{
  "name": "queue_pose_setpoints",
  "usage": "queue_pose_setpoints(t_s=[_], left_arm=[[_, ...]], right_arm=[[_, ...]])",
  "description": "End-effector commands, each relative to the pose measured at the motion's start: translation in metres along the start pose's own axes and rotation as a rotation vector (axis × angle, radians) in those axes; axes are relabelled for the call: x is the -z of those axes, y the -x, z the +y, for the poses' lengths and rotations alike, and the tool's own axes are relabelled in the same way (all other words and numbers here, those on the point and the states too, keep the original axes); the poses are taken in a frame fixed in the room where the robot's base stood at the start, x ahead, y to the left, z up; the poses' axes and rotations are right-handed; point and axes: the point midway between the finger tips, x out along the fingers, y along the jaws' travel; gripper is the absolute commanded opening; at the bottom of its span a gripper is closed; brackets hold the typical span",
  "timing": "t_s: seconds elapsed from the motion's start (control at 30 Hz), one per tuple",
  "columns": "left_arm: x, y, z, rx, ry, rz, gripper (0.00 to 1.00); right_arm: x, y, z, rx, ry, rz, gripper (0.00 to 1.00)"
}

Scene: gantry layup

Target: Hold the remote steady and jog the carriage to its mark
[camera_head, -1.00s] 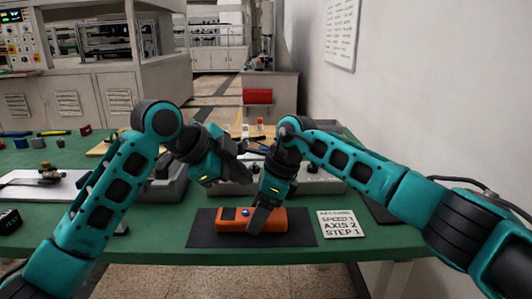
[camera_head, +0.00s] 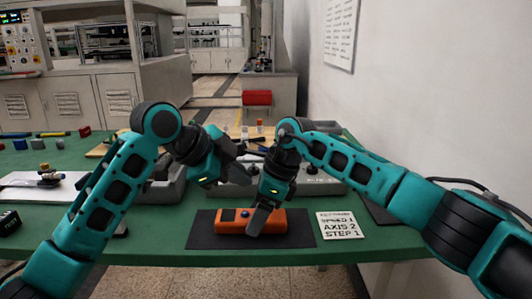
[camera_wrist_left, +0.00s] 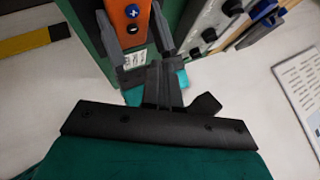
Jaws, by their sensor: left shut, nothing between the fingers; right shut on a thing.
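The orange remote (camera_head: 283,221) lies on a dark mat (camera_head: 209,229) near the table's front edge. A blue button shows on its top. In the left wrist view the remote (camera_wrist_left: 126,28) shows a blue plus button and a dark minus button. My right gripper (camera_head: 262,221) is shut on the remote, with a finger on either side of it. My left gripper (camera_head: 243,172) is shut and empty, above and behind the remote; its closed fingers (camera_wrist_left: 160,82) show apart from the buttons in the wrist view. I cannot make out the carriage or its mark; my arms cover part of the equipment behind.
A card (camera_head: 338,226) reading "SPEED 1, AXIS 2, STEP 1" lies right of the mat. Grey equipment (camera_head: 318,180) stands behind my grippers. A white plate (camera_head: 35,187) with a small brass-coloured part lies at left. The green table (camera_head: 160,238) is clear left of the mat.

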Motion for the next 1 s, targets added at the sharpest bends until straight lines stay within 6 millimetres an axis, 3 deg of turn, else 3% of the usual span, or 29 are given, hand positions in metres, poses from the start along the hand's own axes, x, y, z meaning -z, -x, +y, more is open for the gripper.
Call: queue_pose_setpoints(t_s=[0.53,0.8,1.0], left_arm=[[0.001,0.001,-0.001,0.001,0.000,0.000,0.00],[0.018,0.026,-0.020,0.001,0.000,0.001,0.00],[0.019,0.027,-0.021,0.001,0.002,0.003,0.00]], right_arm=[[-0.001,0.001,0.000,0.001,0.001,-0.002,0.12],[-0.001,0.001,0.000,0.001,0.001,-0.002,0.12],[0.000,0.000,0.000,0.000,0.001,-0.001,0.12]])
